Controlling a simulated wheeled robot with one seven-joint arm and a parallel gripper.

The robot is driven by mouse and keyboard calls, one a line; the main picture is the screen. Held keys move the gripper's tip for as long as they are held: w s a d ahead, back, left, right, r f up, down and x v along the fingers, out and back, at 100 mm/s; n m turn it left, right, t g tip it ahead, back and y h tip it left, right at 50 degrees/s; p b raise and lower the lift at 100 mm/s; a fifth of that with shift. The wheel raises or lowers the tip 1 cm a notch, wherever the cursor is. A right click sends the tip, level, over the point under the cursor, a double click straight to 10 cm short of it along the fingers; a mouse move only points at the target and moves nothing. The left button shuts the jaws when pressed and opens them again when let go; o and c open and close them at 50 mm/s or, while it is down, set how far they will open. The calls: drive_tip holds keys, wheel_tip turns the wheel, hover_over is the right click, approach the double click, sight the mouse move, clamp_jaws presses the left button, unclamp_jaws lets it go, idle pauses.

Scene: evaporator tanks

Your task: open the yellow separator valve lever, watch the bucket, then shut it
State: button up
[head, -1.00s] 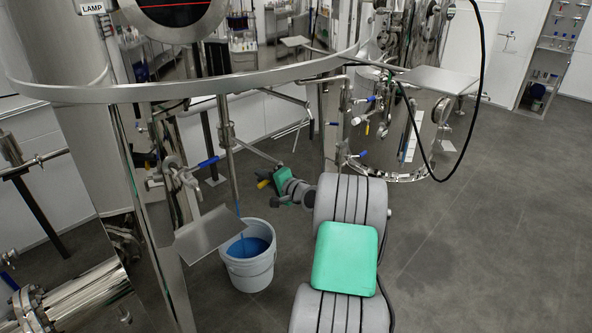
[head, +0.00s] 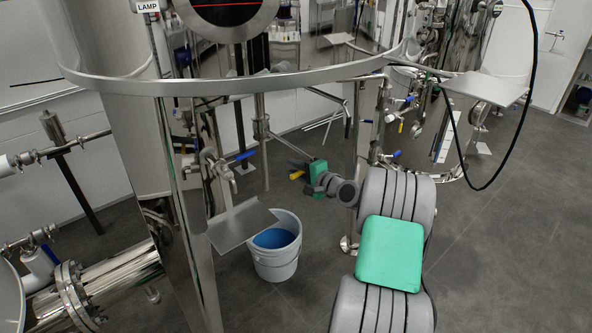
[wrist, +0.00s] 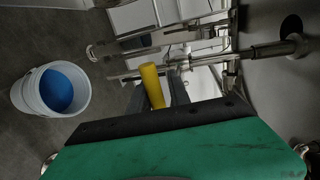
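The yellow lever (wrist: 152,84) shows in the wrist view, between the two dark fingers of my gripper (wrist: 160,88). Gaps seem to show beside the lever, so the fingers look open around it rather than clamped. In the head view my gripper (head: 300,168) is at the pipework right of the vertical drain pipe (head: 264,150), with a little yellow (head: 296,175) showing at its tip. The white bucket (head: 277,262) stands on the floor below, holding blue liquid (head: 273,238). It also shows at the left of the wrist view (wrist: 26,98). I see no stream falling into it now.
A tilted metal plate (head: 238,224) juts out beside the bucket and partly covers its rim. The large steel tank (head: 125,150) and its legs stand at the left. Blue-handled valves (head: 245,155) stick out nearby. Grey floor (head: 510,220) is open at the right.

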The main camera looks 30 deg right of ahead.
drive_tip(key=shift+o, duration=1.3)
drive_tip(key=shift+f, duration=0.1)
drive_tip(key=shift+s+d, duration=0.1)
drive_tip(key=shift+s, duration=0.05)
drive_tip(key=v, duration=0.7)
drive_tip(key=shift+s, duration=0.3)
